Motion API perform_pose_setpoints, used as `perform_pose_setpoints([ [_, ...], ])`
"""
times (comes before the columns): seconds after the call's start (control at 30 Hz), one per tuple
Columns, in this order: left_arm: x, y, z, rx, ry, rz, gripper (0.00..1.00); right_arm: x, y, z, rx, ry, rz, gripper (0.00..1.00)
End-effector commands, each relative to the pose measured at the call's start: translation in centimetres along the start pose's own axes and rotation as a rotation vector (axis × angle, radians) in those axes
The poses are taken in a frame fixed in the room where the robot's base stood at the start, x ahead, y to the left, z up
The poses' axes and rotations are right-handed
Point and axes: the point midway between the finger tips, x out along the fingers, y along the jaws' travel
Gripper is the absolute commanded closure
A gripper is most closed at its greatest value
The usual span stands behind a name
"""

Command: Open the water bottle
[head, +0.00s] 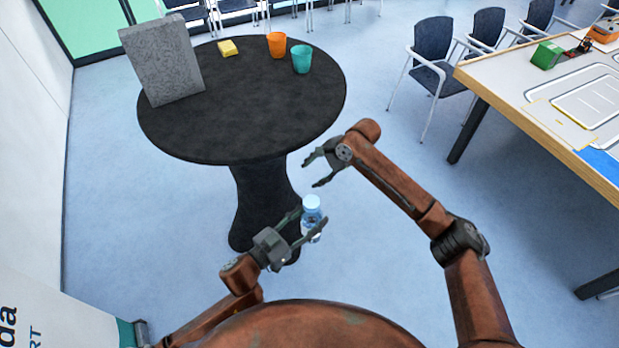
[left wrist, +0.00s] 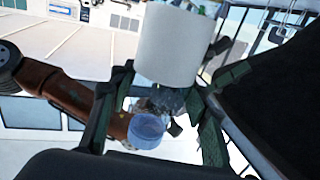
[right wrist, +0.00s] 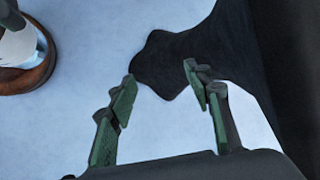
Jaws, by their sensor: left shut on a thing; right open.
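The water bottle (head: 311,228) is clear blue with a pale blue cap (head: 312,202). It is roughly upright in front of the black table. My left gripper (head: 309,219) is shut on it, a finger on either side. In the left wrist view, its white label (left wrist: 179,45), clear neck and blue cap (left wrist: 147,129) show between the fingers; the cap is clear of them. My right gripper (head: 314,170) is open and empty, above and slightly right of the cap, not touching it. Its open fingers (right wrist: 160,76) show only floor and black cloth between them.
A round black table (head: 250,110) holds a grey box (head: 160,60), a yellow sponge-like block (head: 228,48), an orange cup (head: 277,44) and a teal cup (head: 302,59). A wooden-edged table (head: 530,112) and chairs (head: 433,60) stand at right. Floor between the tables is free.

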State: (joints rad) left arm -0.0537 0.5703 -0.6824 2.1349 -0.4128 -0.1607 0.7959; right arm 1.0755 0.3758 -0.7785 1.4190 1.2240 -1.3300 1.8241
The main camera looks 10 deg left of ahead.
Motion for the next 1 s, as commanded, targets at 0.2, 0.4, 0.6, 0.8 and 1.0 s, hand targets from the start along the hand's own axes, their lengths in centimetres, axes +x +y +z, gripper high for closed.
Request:
perform_pose_setpoints([
  [0.2, 0.0, 0.0, -0.1, 0.001, 0.002, 0.001, 1.0, -6.7, -1.5, 8.2, 0.027, 0.031, 0.142, 0.54],
  [0.4, 0.0, 0.0, -0.1, 0.001, 0.002, 0.001, 1.0, -12.8, 0.5, 14.4, 0.075, 0.154, 0.304, 0.54],
  [0.6, 0.0, 0.0, -0.1, 0.0, 0.002, 0.001, 1.0, -17.3, 3.1, 17.3, 0.125, 0.301, 0.406, 0.54],
  [0.8, 0.0, 0.0, -0.1, 0.0, 0.002, 0.001, 1.0, -18.8, 4.4, 17.9, 0.15, 0.368, 0.442, 0.54],
  [1.0, 0.0, 0.0, -0.1, 0.0, 0.002, 0.001, 1.0, -17.1, 5.5, 17.3, 0.152, 0.371, 0.445, 0.54],
])
